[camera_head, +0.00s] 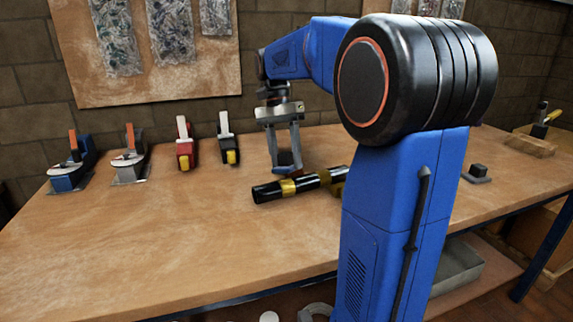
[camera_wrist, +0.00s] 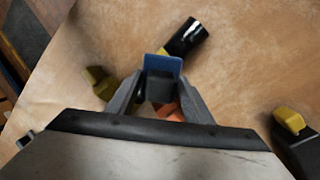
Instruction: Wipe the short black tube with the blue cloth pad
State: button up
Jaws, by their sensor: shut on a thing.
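The short black tube (camera_head: 268,192) lies on the wooden bench, with a yellow band around it. Its right part runs towards more yellow parts, partly hidden behind my arm. Its black end (camera_wrist: 187,38) shows ahead of the jaws in the wrist view. My gripper (camera_head: 285,160) points down over the bench just behind the tube and is shut on the blue cloth pad (camera_wrist: 164,65). The pad hides part of the tube in the wrist view. I cannot tell whether the pad touches the tube.
Red (camera_head: 185,145) and black (camera_head: 228,142) tape dispensers stand to the left, with two grinder-like tools beyond them. A small dark block (camera_head: 479,171) is on the right. A wooden block with a yellow-handled tool (camera_head: 540,130) is at far right. The bench front left is clear.

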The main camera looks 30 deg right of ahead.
jog(key=shift+v, duration=1.95)
jog(key=shift+v, duration=1.45)
jog(key=shift+x, duration=3.6)
jog(key=shift+x, duration=0.95)
jog(key=shift+a, duration=0.15)
jog(key=shift+w+a+r, duration=0.1)
jog(key=shift+w+a, duration=0.1)
jog(key=shift+a, duration=1.1)
jog(key=shift+w+a+f, duration=0.1)
jog(key=shift+w+a, duration=0.1)
jog(key=shift+a, duration=1.1)
jog(key=shift+w+a+r, duration=0.1)
jog(key=shift+w+a, duration=0.1)
jog(key=shift+a, duration=1.1)
